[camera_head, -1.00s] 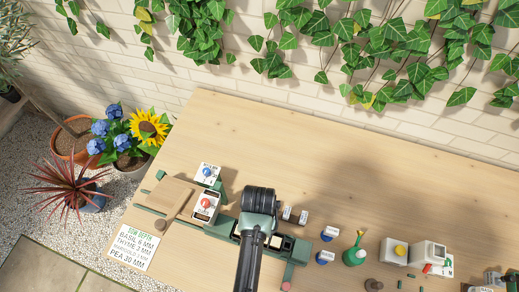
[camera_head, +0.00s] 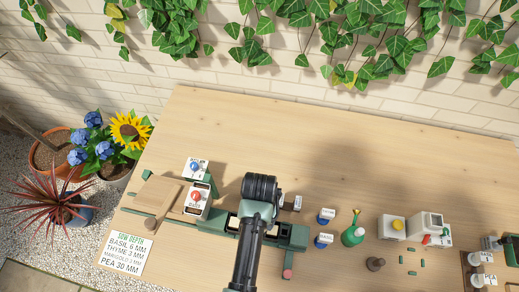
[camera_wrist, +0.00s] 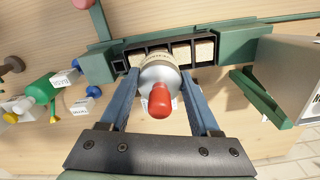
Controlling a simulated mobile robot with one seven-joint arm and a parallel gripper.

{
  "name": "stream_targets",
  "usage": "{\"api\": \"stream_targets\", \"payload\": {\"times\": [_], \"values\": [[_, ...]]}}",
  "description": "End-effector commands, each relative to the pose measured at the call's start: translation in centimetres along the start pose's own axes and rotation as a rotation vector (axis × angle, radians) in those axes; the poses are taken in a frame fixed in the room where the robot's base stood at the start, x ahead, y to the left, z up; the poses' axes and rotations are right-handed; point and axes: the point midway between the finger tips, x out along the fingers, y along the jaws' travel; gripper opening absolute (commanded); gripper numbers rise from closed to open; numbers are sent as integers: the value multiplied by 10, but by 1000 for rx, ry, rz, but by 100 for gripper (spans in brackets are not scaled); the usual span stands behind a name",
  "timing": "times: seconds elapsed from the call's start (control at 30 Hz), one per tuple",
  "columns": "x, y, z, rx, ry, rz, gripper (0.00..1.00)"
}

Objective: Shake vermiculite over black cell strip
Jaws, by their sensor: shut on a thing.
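In the wrist view my gripper (camera_wrist: 160,88) is shut on a round pale shaker (camera_wrist: 160,66) with a red knob (camera_wrist: 160,101); its label is too small to read. The shaker is over the near edge of the black cell strip (camera_wrist: 124,66). Pale fill shows in the strip's visible cells, and the shaker hides part of the strip. No falling grains can be seen.
The green holder (camera_head: 292,234) surrounds the strip. A white box with a red dot (camera_head: 198,200) stands left. The back of the wooden bench (camera_head: 300,130) is clear.

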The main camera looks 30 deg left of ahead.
Motion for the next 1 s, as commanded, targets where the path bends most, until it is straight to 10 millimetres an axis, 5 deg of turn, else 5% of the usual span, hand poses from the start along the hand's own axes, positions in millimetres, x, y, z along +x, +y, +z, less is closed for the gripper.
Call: {"api": "stream_targets", "payload": {"times": [0.37,0.7,1.0], "values": [[-2,11,-3,2,1,0,23],[-2,-12,3,-2,1,0,23],[-2,11,-3,1,0,0,23]]}}
